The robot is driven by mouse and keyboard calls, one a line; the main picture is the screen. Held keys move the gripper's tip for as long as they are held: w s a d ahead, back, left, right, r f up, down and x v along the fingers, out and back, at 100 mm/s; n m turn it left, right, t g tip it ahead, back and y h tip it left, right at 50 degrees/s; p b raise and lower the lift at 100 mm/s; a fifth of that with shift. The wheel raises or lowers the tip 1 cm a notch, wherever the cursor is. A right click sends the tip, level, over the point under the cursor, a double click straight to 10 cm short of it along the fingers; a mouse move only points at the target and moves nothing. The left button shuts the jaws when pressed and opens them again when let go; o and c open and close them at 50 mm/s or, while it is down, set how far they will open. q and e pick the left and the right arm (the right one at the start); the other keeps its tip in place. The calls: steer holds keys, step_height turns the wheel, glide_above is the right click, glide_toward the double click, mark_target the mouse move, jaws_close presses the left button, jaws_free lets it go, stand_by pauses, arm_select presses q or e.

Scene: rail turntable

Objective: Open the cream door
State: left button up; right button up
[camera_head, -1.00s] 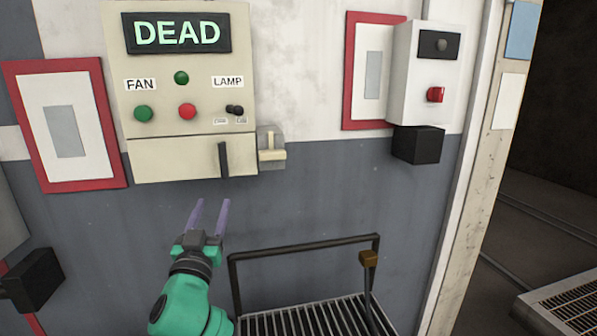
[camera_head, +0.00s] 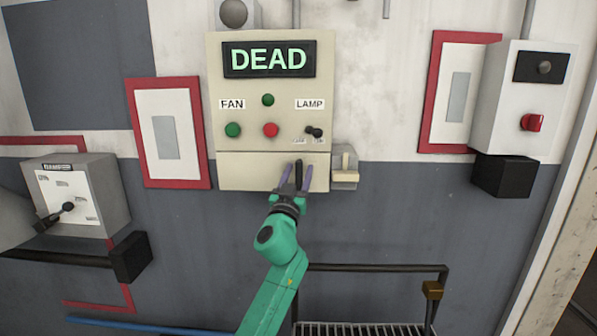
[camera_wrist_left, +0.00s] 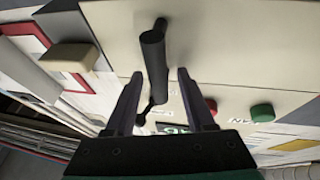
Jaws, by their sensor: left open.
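The cream door (camera_head: 245,172) is the lower panel of the cream control box (camera_head: 290,90), below the FAN and LAMP controls. It looks shut. Its upright black bar handle (camera_head: 298,170) is near the door's right side. My left gripper (camera_head: 296,174) is open, its two purple fingers at the handle, one on each side in the head view. In the left wrist view the black handle (camera_wrist_left: 154,66) stands ahead, between the lines of the open left gripper's fingers (camera_wrist_left: 160,88). I cannot tell whether they touch it. My right gripper is not in view.
A grey latch box with a cream lever (camera_head: 345,177) sits just right of the door. A black rail (camera_head: 375,267) and grating lie below. A grey switch box (camera_head: 75,195) and black block (camera_head: 130,257) are at left. A black box (camera_head: 505,175) is at right.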

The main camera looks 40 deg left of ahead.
arm_select(q)
steer(key=shift+c, duration=0.2)
jaws_close()
steer(key=shift+d, duration=0.1)
stand_by(1.0)
